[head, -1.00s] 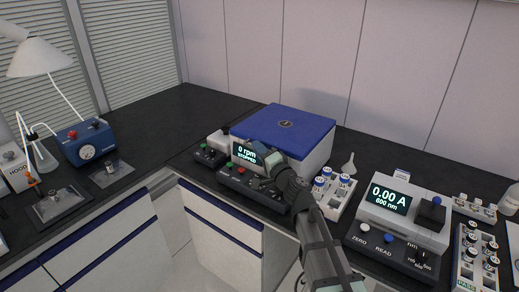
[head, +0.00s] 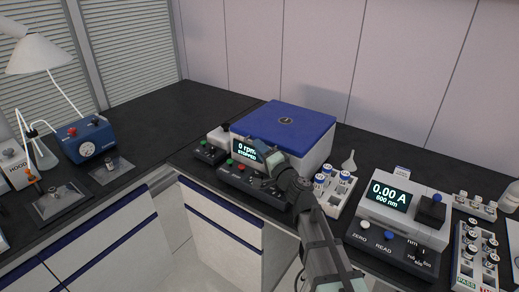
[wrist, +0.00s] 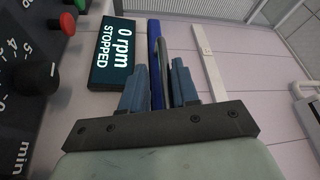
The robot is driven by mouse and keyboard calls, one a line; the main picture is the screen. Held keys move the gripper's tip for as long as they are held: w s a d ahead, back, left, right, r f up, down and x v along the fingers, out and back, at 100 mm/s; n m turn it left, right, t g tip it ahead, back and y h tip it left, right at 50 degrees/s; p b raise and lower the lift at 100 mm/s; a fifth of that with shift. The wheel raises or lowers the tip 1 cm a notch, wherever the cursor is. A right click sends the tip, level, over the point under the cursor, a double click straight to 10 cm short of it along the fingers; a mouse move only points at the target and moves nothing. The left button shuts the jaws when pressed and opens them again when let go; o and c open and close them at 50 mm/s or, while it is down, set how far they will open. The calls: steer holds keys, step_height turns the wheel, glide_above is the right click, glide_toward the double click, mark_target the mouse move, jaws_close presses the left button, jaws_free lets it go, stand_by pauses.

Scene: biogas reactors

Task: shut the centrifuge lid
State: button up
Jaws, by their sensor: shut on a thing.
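The centrifuge (head: 312,161) is a white box on the bench with a blue lid (head: 290,121) on top. The lid looks flat on the body or very nearly so; I cannot tell if a thin gap is left at the front. Its display (head: 249,150) reads 0 rpm, STOPPED. My gripper (head: 262,147) is at the centrifuge's front edge, beside the display. In the wrist view my fingers (wrist: 158,75) are closed around a slim grey bar (wrist: 162,62), apparently the lid's handle, next to the blue lid edge (wrist: 154,32). My gripper hides part of the front in the head view.
A control panel with knobs and buttons (head: 240,174) lies in front of the centrifuge. A rack of blue-capped vials (head: 341,201) and a small funnel (head: 349,160) stand right of it, then a photometer (head: 408,212).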

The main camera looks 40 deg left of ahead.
steer(key=v, duration=1.3)
